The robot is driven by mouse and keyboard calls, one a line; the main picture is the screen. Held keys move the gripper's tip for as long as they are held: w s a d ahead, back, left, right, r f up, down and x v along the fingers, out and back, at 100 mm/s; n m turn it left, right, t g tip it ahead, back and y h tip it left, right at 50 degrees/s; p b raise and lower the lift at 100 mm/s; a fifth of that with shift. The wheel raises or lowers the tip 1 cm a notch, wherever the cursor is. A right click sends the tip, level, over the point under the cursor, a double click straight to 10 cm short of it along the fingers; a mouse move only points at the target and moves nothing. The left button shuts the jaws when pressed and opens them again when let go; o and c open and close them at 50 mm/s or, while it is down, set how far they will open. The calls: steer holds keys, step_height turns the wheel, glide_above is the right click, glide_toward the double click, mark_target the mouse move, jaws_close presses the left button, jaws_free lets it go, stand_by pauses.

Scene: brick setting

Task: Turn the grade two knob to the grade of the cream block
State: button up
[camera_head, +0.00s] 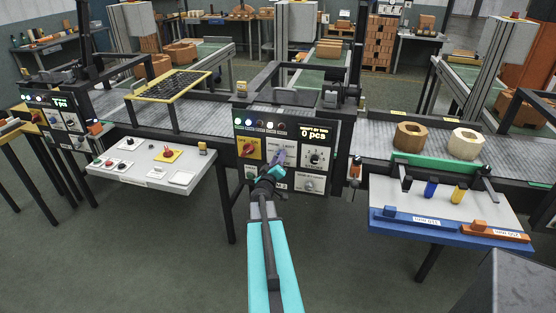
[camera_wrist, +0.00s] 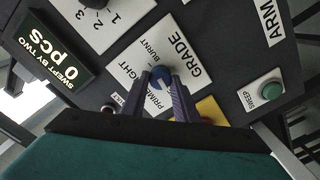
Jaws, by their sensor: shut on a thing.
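My gripper (camera_head: 277,160) reaches the control panel (camera_head: 323,175). In the wrist view my gripper (camera_wrist: 167,88) has its two dark fingers closed on a blue knob (camera_wrist: 159,76). The knob sits on a white plate (camera_wrist: 138,68) lettered GRADE, with BURNT, PRIME and what looks like LIGHT around it. A pale pointer mark shows on the knob between the fingers; its exact setting is hard to read. The cream block (camera_head: 465,143) is a hollow, many-sided piece on the right conveyor. In the head view my gripper mostly hides the knob.
A brown block (camera_head: 410,136) stands left of the cream one. The panel display (camera_head: 314,134) reads SWEPT BY TWO, 0 pcs. A green SWEEP button (camera_wrist: 271,90) and another dial (camera_head: 315,158) are near. A side table (camera_head: 152,173) holds more controls.

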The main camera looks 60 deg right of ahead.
steer(key=shift+d+r+m, duration=0.1)
steer(key=shift+m, duration=0.3)
steer(key=m+b, duration=0.3)
steer(key=m, duration=0.4)
steer(key=m+b, duration=0.3)
steer(key=m, duration=0.4)
steer(key=m+b, duration=0.3)
steer(key=m, duration=0.4)
steer(key=shift+s+d, duration=0.15)
steer(key=shift+s, duration=0.15)
steer(key=o, duration=1)
steer(key=shift+o, duration=0.3)
steer(key=shift+w, duration=0.1)
